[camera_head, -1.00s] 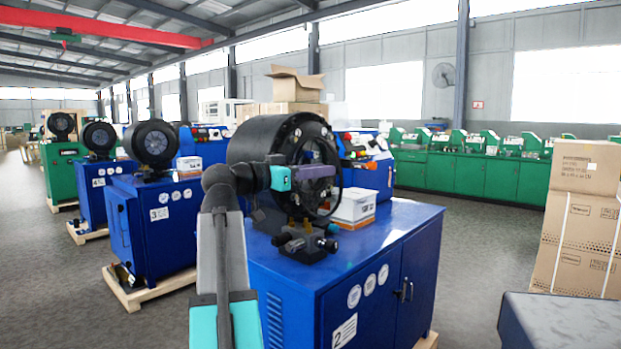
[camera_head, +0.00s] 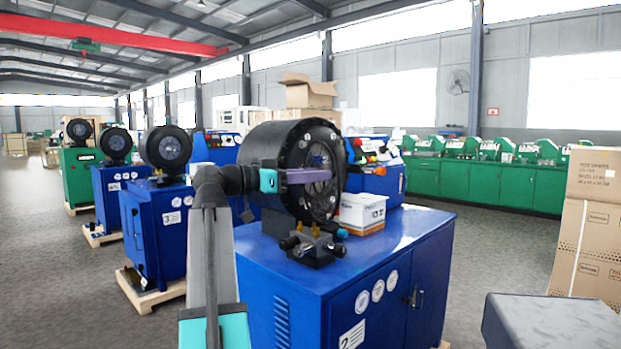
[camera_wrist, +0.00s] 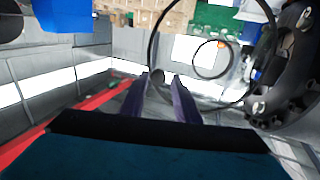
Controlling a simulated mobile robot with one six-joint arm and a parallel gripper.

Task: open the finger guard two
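Crimper two (camera_head: 290,165) is a blue machine with a large black round head and a "2" label on its cabinet. Its finger guard (camera_wrist: 149,50) is a thin black ring with a smaller ring inside, in front of the head's face in the wrist view. In the head view the guard is hard to tell from the dark face. My gripper (camera_wrist: 167,80) has two purple fingers with a gap between them. Its tips lie by the guard's near edge; I cannot tell whether they touch. In the head view my gripper (camera_head: 328,176) reaches across the head's face.
A white box (camera_head: 362,212) stands on the cabinet right of the head. A black fitting block (camera_head: 313,245) sits in front below the head. Crimper three (camera_head: 165,210) stands to the left. Stacked cartons (camera_head: 590,225) and a dark grey surface (camera_head: 550,322) are at the right.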

